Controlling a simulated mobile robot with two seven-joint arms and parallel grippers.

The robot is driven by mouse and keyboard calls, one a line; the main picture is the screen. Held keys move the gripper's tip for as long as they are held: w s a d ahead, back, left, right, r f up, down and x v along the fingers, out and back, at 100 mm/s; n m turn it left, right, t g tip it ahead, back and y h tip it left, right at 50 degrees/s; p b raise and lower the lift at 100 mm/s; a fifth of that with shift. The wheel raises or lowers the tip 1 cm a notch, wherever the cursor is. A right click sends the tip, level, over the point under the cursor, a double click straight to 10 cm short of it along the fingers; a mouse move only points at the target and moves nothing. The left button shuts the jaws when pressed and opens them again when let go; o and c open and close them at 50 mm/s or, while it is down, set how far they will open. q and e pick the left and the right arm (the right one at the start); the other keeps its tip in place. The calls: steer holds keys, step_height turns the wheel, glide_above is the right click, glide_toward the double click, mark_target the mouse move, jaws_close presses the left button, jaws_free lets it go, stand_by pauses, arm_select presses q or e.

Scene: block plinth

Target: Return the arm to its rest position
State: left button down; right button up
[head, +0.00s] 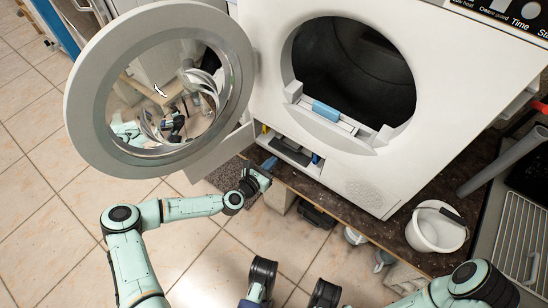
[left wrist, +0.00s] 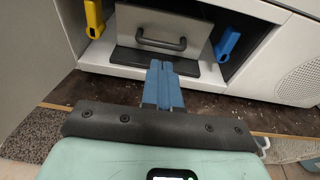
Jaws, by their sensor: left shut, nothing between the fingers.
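My left arm (head: 180,208) comes in from the left in the head view. Its gripper (head: 269,164) is just in front of the open compartment low on the white machine (head: 240,75). In the left wrist view the blue fingers (left wrist: 161,75) are together with nothing between them. Their tips point at the compartment, where a grey block (left wrist: 160,35) with a dark handle sits. A yellow lever (left wrist: 94,18) is on its left and a blue lever (left wrist: 227,45) on its right. My right gripper is not in view; part of my right arm (head: 470,285) shows at the lower right.
The machine's round door (head: 88,95) stands open at the left, above my left arm. A white bucket (head: 436,229) stands on the dark worktop at the right. A dish rack (head: 523,240) is beyond it. Tiled floor (head: 35,215) lies open at the left.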

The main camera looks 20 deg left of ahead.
arm_select(q)
steer(key=p+v, duration=0.1)
steer(key=v, duration=0.5)
steer(key=shift+s+p, duration=0.2)
steer(key=shift+p, duration=0.1)
arm_select(e)
steer(key=shift+t, duration=0.7)
steer(key=w+r, duration=0.1)
steer(key=w, duration=0.1)
steer(key=w+r, duration=0.1)
steer(key=w, duration=0.1)
steer(key=shift+w+a+r, duration=0.1)
steer(key=shift+a+r, duration=0.1)
steer(key=shift+r, duration=0.1)
